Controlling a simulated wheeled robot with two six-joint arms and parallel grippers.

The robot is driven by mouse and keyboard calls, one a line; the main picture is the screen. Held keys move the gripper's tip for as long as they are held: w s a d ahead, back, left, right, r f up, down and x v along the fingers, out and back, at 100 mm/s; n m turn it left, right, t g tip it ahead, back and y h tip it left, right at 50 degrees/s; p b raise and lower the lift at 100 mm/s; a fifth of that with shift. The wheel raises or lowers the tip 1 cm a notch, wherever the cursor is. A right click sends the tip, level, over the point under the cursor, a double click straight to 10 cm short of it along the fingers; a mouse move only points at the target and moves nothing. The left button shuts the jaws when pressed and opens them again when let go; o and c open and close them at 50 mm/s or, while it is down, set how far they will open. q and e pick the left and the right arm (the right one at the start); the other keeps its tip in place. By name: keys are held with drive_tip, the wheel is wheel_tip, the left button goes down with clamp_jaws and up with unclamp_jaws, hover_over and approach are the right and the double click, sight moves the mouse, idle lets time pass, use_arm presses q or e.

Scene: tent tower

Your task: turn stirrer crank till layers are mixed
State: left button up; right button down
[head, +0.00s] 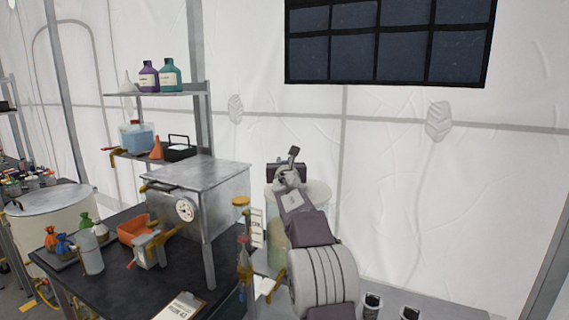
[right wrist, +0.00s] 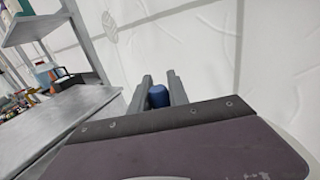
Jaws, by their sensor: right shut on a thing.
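A pale cylindrical vessel (head: 318,192) stands behind my right arm, and my arm hides most of it. A yellowish tint shows low on its left side; the layers inside cannot be made out. My right gripper (head: 292,156) is above the vessel's top. In the right wrist view a blue knob (right wrist: 158,96) sits between the two grey fingers of my right gripper (right wrist: 160,84), which is shut on it. I take the knob for the crank's handle; the rest of the crank is hidden. My left gripper is not in view.
A metal box with a dial (head: 205,190) stands on the dark bench (head: 120,285) left of my right arm. A shelf (head: 160,93) with purple and green bottles is behind it. Small dark cups (head: 372,302) stand at the lower right. The white tent wall is close behind.

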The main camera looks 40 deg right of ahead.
drive_tip(key=shift+a+f+n+t+y+b, duration=0.1)
drive_tip(key=shift+a+n+t+y+b, duration=0.3)
drive_tip(key=shift+y+b, duration=0.4)
drive_tip(key=shift+a+f+n+t+y+b, duration=0.15)
drive_tip(key=shift+n+t+y+b, duration=0.35)
drive_tip(key=shift+b, duration=0.5)
drive_tip(key=n+y, duration=0.1)
drive_tip(key=a+y+b, duration=0.1)
drive_tip(key=shift+s+r+n+t+y, duration=0.1)
drive_tip(key=shift+r+n+t+y, duration=0.05)
drive_tip(key=shift+n+t+y, duration=0.2)
drive_tip(key=n+y, duration=0.1)
drive_tip(key=a+n+y, duration=0.1)
drive_tip(key=y, duration=0.1)
drive_tip(key=shift+s+a+r+t, duration=0.2)
drive_tip(key=shift+t, duration=0.05)
drive_tip(key=shift+s+a+n+y+p, duration=0.15)
drive_tip(key=shift+a+n+y+p, duration=0.2)
drive_tip(key=shift+n+y, duration=0.35)
drive_tip(key=shift+s+a+n+y+p, duration=0.15)
drive_tip(key=shift+a+n+y+p, duration=0.2)
drive_tip(key=shift+y, duration=0.5)
drive_tip(key=c, duration=1.3)
unclamp_jaws()
drive_tip(key=shift+o, duration=0.2)
drive_tip(key=shift+f, duration=0.1)
